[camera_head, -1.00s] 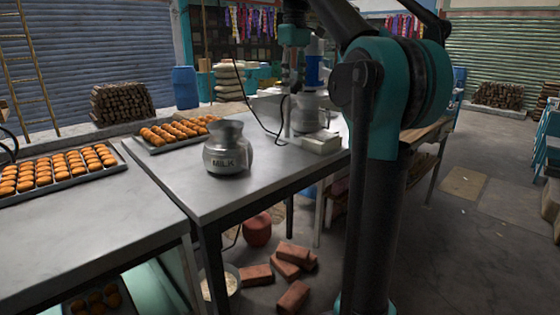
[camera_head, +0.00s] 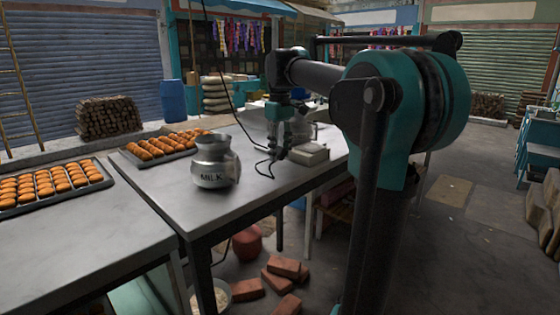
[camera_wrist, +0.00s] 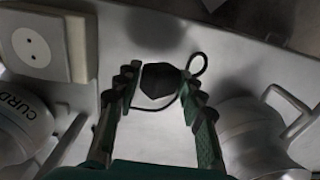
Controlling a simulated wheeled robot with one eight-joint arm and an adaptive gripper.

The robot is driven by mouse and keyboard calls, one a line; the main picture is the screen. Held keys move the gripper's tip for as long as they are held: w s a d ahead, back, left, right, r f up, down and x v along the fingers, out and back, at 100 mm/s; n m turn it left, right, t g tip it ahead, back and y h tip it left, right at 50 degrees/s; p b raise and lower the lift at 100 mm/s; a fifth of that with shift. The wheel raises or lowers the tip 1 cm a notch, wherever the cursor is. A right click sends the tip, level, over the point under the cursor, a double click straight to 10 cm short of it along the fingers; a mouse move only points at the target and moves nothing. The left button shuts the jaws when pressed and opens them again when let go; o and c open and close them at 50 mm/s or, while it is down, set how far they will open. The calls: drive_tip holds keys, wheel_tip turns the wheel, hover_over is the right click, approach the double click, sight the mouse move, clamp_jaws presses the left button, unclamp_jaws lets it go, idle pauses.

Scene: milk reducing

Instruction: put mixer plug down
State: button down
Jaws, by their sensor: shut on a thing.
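The mixer plug (camera_wrist: 160,82) is black and sits between the two fingers of my gripper (camera_wrist: 160,88) in the wrist view. My gripper is shut on it. A thin black cable (camera_wrist: 197,62) loops from the plug to the right. In the head view my gripper (camera_head: 277,152) points down low over the grey metal table (camera_head: 255,187), left of the white socket box (camera_head: 310,153). The plug is too small to make out there. In the wrist view the socket box (camera_wrist: 35,42) is at the upper left, apart from the plug. I cannot tell whether the plug touches the table.
A metal milk pot (camera_head: 213,162) stands on the table to the left. A pot marked CURD (camera_wrist: 22,125) is at the lower left of the wrist view, and a metal pot (camera_wrist: 258,140) at its lower right. Trays of buns (camera_head: 165,146) stand farther left.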

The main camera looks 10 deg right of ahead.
sight(280, 160)
drive_tip(key=shift+f, duration=1.6)
drive_tip(key=shift+f, duration=0.25)
drive_tip(key=shift+f, duration=0.35)
drive_tip(key=c, duration=0.9)
unclamp_jaws()
drive_tip(key=shift+r, duration=0.15)
wheel_tip(280, 160, up, 13)
drive_tip(key=shift+f, duration=0.1)
